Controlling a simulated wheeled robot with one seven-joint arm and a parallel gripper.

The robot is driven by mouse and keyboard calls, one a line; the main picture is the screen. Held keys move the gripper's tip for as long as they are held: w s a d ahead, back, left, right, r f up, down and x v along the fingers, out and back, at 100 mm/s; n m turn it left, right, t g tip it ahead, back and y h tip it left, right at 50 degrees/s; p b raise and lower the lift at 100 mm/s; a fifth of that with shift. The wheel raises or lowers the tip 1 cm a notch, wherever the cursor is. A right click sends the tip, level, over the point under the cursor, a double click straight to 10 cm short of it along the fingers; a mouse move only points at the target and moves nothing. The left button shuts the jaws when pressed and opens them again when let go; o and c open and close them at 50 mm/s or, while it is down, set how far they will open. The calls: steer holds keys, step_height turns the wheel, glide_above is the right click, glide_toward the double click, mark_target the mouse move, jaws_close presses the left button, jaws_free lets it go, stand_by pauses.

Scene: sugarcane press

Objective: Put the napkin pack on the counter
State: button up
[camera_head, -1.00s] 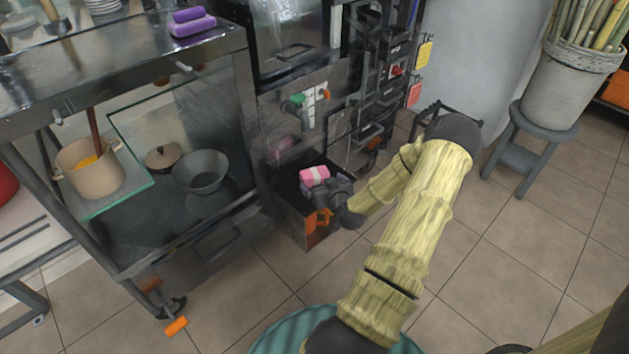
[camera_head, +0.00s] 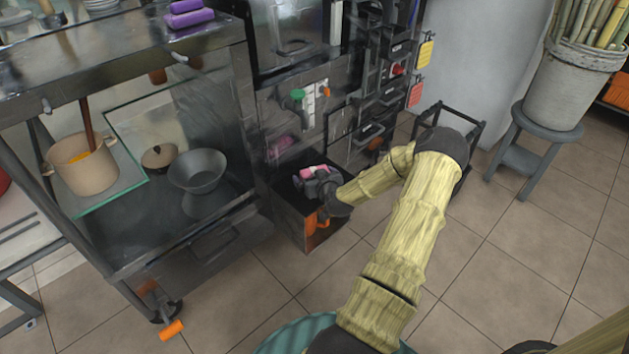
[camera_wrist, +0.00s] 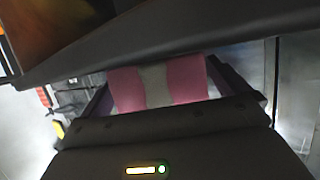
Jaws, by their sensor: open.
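The napkin pack (camera_head: 314,171) is pink with a pale band. In the head view it sits at the open drawer low in the cart, partly hidden by my gripper (camera_head: 318,180). In the wrist view the napkin pack (camera_wrist: 158,85) lies between the dark fingers of my gripper (camera_wrist: 165,88), which stand apart on either side of it. My gripper is open around the pack; I cannot tell whether a finger touches it. The metal counter (camera_head: 110,52) is the cart's top at the upper left.
The open drawer (camera_head: 306,232) has an orange handle and juts out from the cart. Purple packs (camera_head: 190,16) lie on the counter's right end. A pot (camera_head: 84,168) and a dark bowl (camera_head: 198,172) stand on the shelf below. A stool with a bucket of cane (camera_head: 568,85) stands at the right.

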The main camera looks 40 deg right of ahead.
steer(key=shift+d, duration=0.1)
stand_by(0.4)
steer(key=c, duration=1)
steer(key=shift+r, duration=0.1)
step_height(320, 180, up, 10)
steer(key=p, duration=0.4)
